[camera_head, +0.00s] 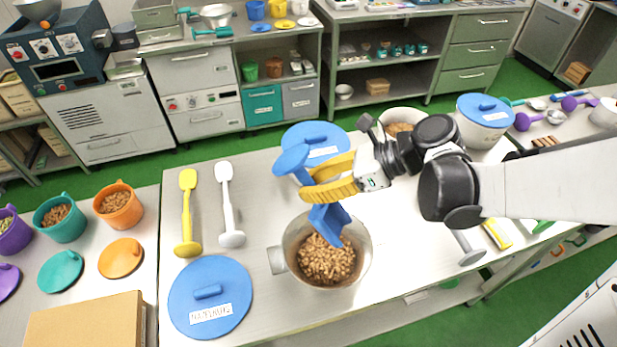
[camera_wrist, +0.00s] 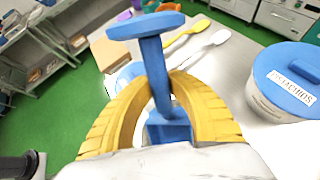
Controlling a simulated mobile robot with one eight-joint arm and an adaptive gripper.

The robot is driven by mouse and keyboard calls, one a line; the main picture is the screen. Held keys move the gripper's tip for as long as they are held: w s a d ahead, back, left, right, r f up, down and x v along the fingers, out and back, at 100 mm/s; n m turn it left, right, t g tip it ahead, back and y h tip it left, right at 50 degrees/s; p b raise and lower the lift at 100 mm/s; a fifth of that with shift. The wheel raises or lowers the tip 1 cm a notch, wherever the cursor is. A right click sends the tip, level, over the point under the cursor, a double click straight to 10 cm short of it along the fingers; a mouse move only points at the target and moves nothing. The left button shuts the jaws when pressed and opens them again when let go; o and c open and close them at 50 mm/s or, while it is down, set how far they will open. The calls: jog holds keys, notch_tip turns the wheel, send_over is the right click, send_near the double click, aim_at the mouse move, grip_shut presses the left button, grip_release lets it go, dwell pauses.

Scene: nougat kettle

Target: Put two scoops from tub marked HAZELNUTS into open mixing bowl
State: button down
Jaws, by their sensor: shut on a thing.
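My gripper (camera_head: 333,181) is shut on the shaft of a blue scoop (camera_head: 328,220); the scoop, with its flat handle end, also shows in the wrist view (camera_wrist: 153,60). The scoop is tilted, its lower end over the open grey metal bowl (camera_head: 279,262), which holds a heap of brown nuts (camera_head: 326,262). I cannot tell whether the scoop touches the nuts or holds any. A blue lid (camera_head: 208,280) lies at the front left; its blurred label seems to read HAZELNUTS. An open pale tub (camera_head: 403,112) with brown contents stands behind my arm, partly hidden; its label does not show.
A blue-lidded tub (camera_head: 315,135), labelled PISTACHIOS in the wrist view (camera_wrist: 290,80), stands behind the bowl. Another lidded tub (camera_head: 484,112) stands at the back right. Yellow (camera_head: 187,210) and white (camera_head: 227,200) scoops lie left.

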aim_at(307, 175)
notch_tip(307, 175, up, 2)
jog(key=h+p, duration=0.2)
jog(key=g+h+p, duration=0.1)
jog(key=h+p, duration=0.1)
jog(key=p, duration=0.1)
jog(key=shift+a+r, duration=0.1)
jog(key=shift+r, duration=0.1)
jog(key=r+g+h+p, duration=0.1)
jog(key=h+p, duration=0.1)
jog(key=p, duration=0.1)
jog(key=shift+r+m+h, duration=0.15)
jog(key=shift+m+h, duration=0.25)
jog(key=shift+r+g+h+p, duration=0.15)
jog(key=shift+g+h+p, duration=0.25)
jog(key=shift+h, duration=0.4)
jog(key=shift+w+g+h, duration=0.1)
jog(key=shift+g+h, duration=0.3)
jog(key=shift+h, duration=0.6)
jog(key=shift+r+m, duration=0.1)
jog(key=shift+m, duration=0.2)
